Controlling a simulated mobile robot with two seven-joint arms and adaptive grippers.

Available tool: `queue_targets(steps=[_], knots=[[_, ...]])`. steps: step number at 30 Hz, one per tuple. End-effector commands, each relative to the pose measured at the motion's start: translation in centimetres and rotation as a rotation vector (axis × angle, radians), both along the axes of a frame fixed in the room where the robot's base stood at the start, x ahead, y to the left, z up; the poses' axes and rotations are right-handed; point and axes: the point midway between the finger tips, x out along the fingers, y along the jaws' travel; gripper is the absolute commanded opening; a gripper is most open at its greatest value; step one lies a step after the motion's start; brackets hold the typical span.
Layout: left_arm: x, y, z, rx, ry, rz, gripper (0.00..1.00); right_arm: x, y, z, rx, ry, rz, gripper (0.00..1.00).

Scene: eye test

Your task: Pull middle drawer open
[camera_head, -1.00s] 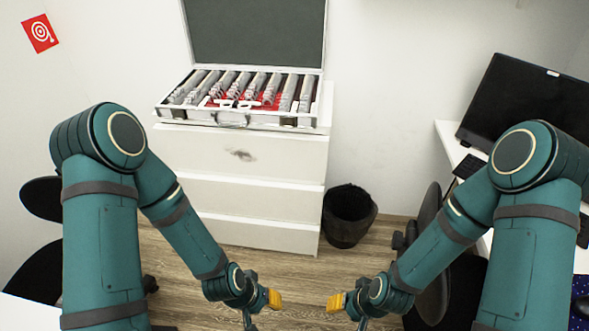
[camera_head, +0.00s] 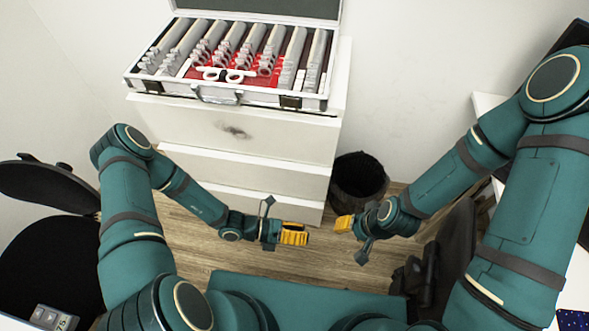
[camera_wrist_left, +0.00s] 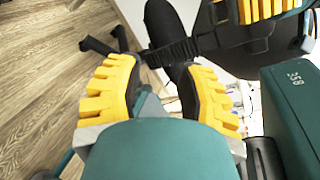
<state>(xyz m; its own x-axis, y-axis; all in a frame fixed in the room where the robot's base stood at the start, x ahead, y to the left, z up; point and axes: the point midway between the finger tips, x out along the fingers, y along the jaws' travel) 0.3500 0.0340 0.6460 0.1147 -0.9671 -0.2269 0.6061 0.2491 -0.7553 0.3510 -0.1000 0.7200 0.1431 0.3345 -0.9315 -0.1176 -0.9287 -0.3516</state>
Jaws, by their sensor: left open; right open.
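The white drawer cabinet (camera_head: 312,128) stands against the wall, with three drawer fronts. The middle drawer (camera_head: 262,176) looks shut, and my left arm partly covers the fronts' lower left. My left gripper (camera_head: 294,234) has yellow finger pads and is in front of the cabinet, near the height of the bottom drawer in the picture, touching no drawer that I can see. In the left wrist view my left gripper (camera_wrist_left: 160,85) is open, its two pads apart with nothing between them. My right gripper (camera_head: 344,223) is open and empty, right of the left one.
An open metal case (camera_head: 215,94) with rows of lenses and a white trial frame sits on the cabinet. A black bin (camera_head: 358,180) stands right of it. Black chairs (camera_head: 45,185) are at the left and right. Wood floor (camera_head: 205,262) lies free in front of the cabinet.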

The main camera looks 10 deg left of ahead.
Motion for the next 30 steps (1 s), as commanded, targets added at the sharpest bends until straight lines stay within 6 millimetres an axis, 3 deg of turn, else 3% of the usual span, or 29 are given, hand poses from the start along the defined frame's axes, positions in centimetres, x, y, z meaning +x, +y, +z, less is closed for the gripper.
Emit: queue_targets(steps=[3, 6, 9, 13, 20, 30], knots=[[5.2, 2.1, -1.2, -0.226, 0.226, 0.409, 0.38, 0.0, 0.0, 0.3, 0.000, 0.001, 0.000, 0.47], [8.4, 5.2, -2.5, -0.388, 0.341, 0.686, 0.38, -0.1, 0.0, 0.4, 0.000, 0.002, 0.001, 0.47], [10.2, 8.2, -3.7, -0.507, 0.404, 0.887, 0.38, -0.1, 0.0, 0.5, 0.000, 0.002, 0.001, 0.47], [11.1, 10.5, -4.7, -0.593, 0.436, 1.028, 0.38, -0.1, 0.0, 0.5, 0.000, 0.002, 0.001, 0.47], [13.1, 10.3, -5.0, -0.613, 0.441, 1.060, 0.38, 0.0, 0.0, 0.2, 0.000, 0.001, 0.000, 0.47], [19.1, 7.5, -5.0, -0.610, 0.439, 1.056, 0.38, 0.2, 0.0, -1.0, -0.001, -0.005, -0.001, 0.47]])
